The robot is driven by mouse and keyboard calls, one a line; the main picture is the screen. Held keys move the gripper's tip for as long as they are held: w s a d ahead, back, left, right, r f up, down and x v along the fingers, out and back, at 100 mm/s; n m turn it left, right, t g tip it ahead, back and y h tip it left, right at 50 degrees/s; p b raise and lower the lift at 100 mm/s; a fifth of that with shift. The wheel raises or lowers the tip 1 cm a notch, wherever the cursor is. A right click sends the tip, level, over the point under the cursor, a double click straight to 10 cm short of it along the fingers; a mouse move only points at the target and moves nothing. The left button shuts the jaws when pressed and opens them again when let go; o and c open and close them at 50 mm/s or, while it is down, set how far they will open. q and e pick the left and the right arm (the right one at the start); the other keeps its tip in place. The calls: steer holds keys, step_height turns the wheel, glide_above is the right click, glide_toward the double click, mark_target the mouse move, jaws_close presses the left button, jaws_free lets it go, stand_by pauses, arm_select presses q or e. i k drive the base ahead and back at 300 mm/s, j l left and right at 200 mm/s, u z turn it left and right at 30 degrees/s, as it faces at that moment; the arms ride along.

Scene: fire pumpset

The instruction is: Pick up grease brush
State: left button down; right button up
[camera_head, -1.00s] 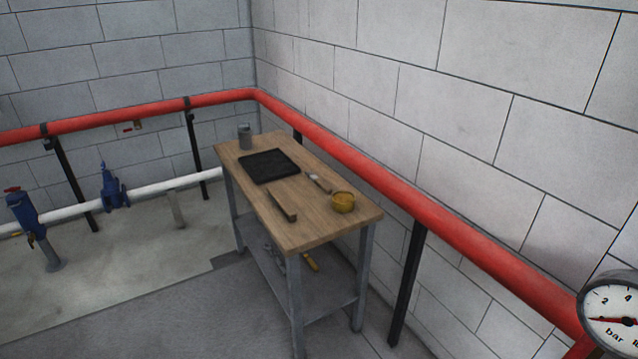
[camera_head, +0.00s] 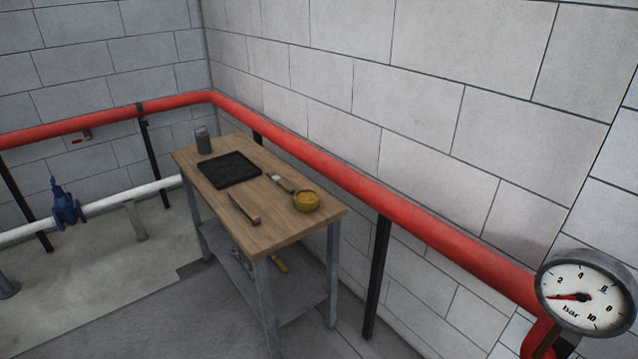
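A small brush (camera_head: 281,183), which looks like the grease brush, lies on the wooden-topped table (camera_head: 287,229). It has a pale head at its left end and a dark handle reaching right toward a round yellow-brown tub (camera_head: 306,201). It lies between the black tray and the tub; I cannot tell whether it touches the tub. Neither of my grippers is in view.
On the table are a black tray (camera_head: 230,170), a grey can (camera_head: 203,140) and a dark flat bar-like tool (camera_head: 244,208). A red pipe (camera_head: 330,168) runs along the wall behind the table. A pressure gauge (camera_head: 584,296) stands at right.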

mark_target(276, 178)
steer(key=i+j+z, duration=0.2)
steer(key=j, duration=0.15)
steer(key=i+j+z, duration=0.25)
steer(key=j+z, duration=0.2)
steer(key=j, duration=0.3)
steer(key=i+j+z, duration=0.2)
steer(key=j, duration=0.2)
steer(key=i+j+z, duration=0.1)
steer(key=j, duration=0.75)
steer(key=i+j+z, duration=0.1)
steer(key=j, duration=0.75)
steer(key=i+j, duration=0.1)
steer(key=j, duration=0.8)
steer(key=z, duration=0.05)
